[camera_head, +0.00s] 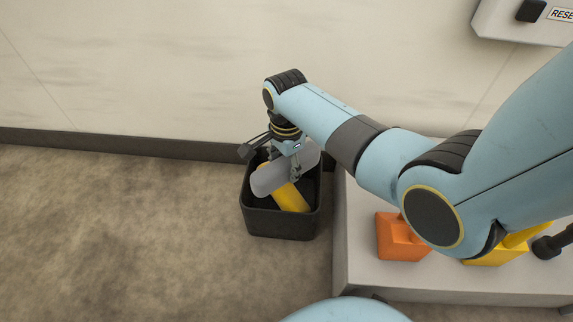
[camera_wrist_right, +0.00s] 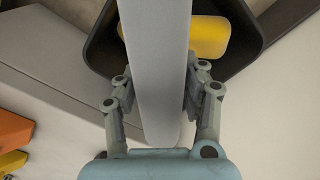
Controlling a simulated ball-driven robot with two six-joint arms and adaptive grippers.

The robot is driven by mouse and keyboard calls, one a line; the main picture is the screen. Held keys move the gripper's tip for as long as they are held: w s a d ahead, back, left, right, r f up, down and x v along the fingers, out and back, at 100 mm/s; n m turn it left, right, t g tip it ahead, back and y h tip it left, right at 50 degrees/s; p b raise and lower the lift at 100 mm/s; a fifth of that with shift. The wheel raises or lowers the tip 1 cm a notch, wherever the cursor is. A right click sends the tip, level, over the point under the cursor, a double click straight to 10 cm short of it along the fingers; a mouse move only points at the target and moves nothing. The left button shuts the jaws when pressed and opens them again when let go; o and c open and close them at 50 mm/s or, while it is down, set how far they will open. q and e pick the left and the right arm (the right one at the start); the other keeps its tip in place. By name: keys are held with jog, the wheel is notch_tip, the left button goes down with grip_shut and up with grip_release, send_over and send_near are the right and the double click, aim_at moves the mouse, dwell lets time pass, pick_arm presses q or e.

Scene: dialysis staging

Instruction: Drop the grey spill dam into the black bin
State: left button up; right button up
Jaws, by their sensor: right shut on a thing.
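The grey spill dam (camera_head: 270,180) is a long rounded grey piece. My right gripper (camera_head: 285,163) is shut on it and holds it tilted over the mouth of the black bin (camera_head: 281,223). The bin stands on the floor against the side of the bench. In the right wrist view the spill dam (camera_wrist_right: 156,70) runs between the two fingers of my right gripper (camera_wrist_right: 156,98), with the black bin (camera_wrist_right: 250,65) behind it. Whether the dam touches the bin's rim, I cannot tell. My left gripper is not in view.
A yellow object (camera_head: 291,197) lies inside the bin, partly hidden by the dam. An orange block (camera_head: 392,240) and a yellow object (camera_head: 497,257) are on the grey bench (camera_head: 365,279) to the right. A wall stands behind the bin. The floor (camera_head: 120,230) at left is clear.

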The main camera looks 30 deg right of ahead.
jog(key=o, duration=1.3)
notch_tip(320, 180, up, 12)
jog(key=shift+r, duration=0.1)
